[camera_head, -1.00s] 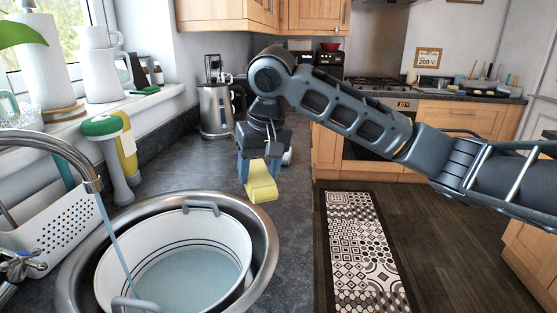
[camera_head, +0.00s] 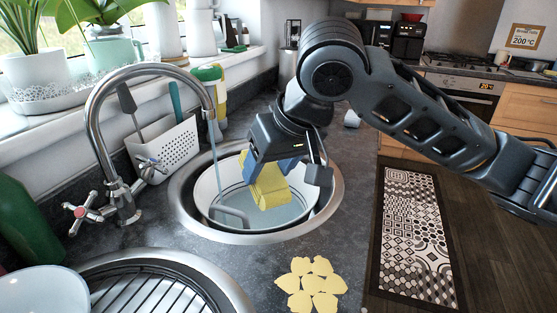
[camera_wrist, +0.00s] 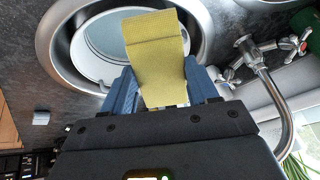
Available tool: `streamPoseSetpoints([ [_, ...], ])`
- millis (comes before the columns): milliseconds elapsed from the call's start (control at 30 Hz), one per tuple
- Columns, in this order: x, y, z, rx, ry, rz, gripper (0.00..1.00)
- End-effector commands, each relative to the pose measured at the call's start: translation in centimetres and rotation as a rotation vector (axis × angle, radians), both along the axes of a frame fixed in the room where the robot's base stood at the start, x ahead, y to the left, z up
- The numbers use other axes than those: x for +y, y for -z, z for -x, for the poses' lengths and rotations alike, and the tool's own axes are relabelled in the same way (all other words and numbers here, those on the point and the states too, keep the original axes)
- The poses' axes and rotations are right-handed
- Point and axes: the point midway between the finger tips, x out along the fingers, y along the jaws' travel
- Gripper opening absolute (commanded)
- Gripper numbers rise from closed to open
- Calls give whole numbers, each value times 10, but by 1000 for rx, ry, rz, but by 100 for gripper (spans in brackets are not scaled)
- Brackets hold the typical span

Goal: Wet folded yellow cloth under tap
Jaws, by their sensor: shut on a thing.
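My gripper (camera_head: 268,167) is shut on the folded yellow cloth (camera_head: 270,188) and holds it over the right part of the white basin in the sink. In the wrist view the yellow cloth (camera_wrist: 155,55) sticks out between the blue fingers (camera_wrist: 160,92). The tap (camera_head: 150,72) is a curved chrome spout left of my gripper. A thin stream of water (camera_head: 215,148) falls from it into the white basin (camera_head: 203,192), which stands in the round sink (camera_head: 184,205). The cloth is to the right of the stream and apart from it.
A yellow flower-shaped cloth (camera_head: 311,284) lies on the worktop in front. A white perforated caddy (camera_head: 165,148) stands behind the tap. A second round sink with a rack (camera_head: 160,295) is at the front left. A green bottle (camera_head: 25,222) stands at the far left.

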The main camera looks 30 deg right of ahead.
Motion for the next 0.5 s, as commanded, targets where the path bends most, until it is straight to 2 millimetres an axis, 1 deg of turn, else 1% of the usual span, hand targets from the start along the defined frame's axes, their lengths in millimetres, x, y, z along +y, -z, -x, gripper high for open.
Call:
streamPoseSetpoints([
  [167,2,3,-8,0,0,1,34],
  [500,8,9,-38,0,0,2,34],
])
